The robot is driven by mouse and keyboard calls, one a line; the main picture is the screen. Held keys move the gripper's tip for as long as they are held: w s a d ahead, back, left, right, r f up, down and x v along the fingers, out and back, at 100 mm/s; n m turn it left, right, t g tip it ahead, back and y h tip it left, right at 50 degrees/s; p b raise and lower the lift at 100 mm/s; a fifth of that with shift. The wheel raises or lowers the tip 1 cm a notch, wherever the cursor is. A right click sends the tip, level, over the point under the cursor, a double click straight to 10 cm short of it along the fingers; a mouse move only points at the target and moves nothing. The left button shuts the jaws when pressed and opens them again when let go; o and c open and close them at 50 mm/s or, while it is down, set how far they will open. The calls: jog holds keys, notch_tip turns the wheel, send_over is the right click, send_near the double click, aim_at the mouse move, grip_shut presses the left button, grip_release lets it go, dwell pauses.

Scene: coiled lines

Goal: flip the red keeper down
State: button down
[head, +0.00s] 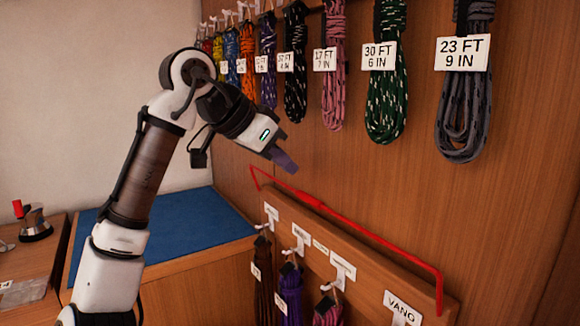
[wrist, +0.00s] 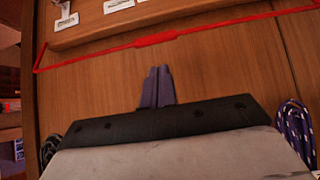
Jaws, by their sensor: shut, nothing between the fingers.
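The red keeper (head: 344,218) is a long thin red bar with bent ends and a thicker grip part near its middle. In the head view it runs along the top of the low wooden rack board (head: 370,254), tilted with the view. In the wrist view the keeper (wrist: 155,39) crosses the upper part of the picture, beyond my fingertips. My gripper (head: 287,163) is shut and empty, above and left of the keeper's middle. In the wrist view its fingers (wrist: 157,72) are together, pointing toward the keeper's thick part, with a visible gap between them.
Several coiled lines with length tags hang on the wall above, such as a grey coil (head: 465,90) and a green coil (head: 387,90). A blue mat (head: 200,232) lies behind my arm.

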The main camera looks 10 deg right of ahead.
jog(key=x, duration=0.8)
